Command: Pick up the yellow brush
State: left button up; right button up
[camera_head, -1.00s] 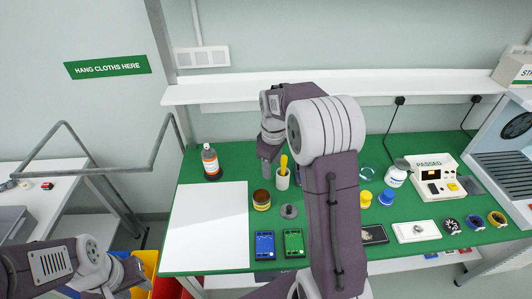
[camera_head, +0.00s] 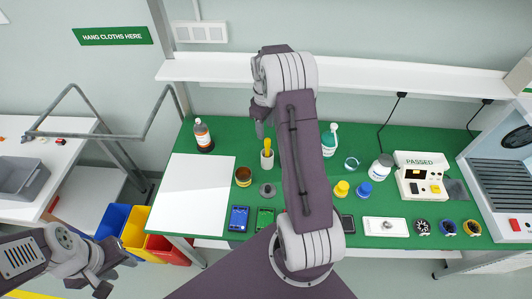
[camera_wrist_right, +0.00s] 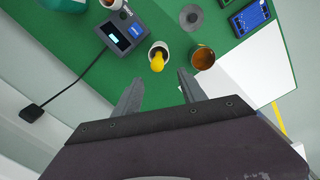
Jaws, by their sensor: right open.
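The yellow brush (camera_head: 267,146) stands handle up in a small white cup (camera_head: 267,160) on the green bench. In the right wrist view the brush (camera_wrist_right: 157,60) and its cup (camera_wrist_right: 160,50) lie just beyond the fingertips. My right gripper (camera_wrist_right: 160,80) is open and empty, its two fingers spread on either side of the line to the brush, not touching it. In the head view the right gripper (camera_head: 261,128) hangs near the brush, partly hidden by its own wrist. My left gripper (camera_head: 115,273) is at the lower left, away from the bench, with its fingers apart.
A brown jar (camera_head: 243,177) and a grey disc (camera_head: 267,190) are near the cup. A dark device with a screen (camera_wrist_right: 124,34) stands close to the cup in the wrist view. Blue (camera_head: 238,218) and green (camera_head: 265,217) meters lie in front. A white shelf (camera_head: 350,78) runs behind.

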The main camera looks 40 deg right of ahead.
aim_at(267, 139)
jog(key=shift+s+d+f, duration=0.15)
jog(key=shift+d+f, duration=0.05)
jog(key=shift+f, duration=0.35)
jog(key=shift+s+d+f, duration=0.1)
jog(key=shift+d+f, duration=0.1)
jog(key=shift+f, duration=0.35)
jog(key=shift+w+f, duration=0.1)
jog(key=shift+f, duration=0.1)
jog(key=shift+a+f+p, duration=0.1)
jog(key=shift+f+p, duration=0.1)
jog(key=shift+p, duration=0.3)
notch_tip(267, 139, down, 4)
jog(key=shift+p, duration=0.9)
jog(key=shift+d+f, duration=0.2)
jog(key=shift+f, duration=0.2)
pick_arm(q)
notch_tip(267, 139, up, 3)
jog(key=shift+d+r, duration=0.1)
jog(key=shift+d, duration=0.05)
pick_arm(e)
jog(key=shift+a+r, duration=0.1)
jog(key=shift+a, duration=0.05)
grip_shut()
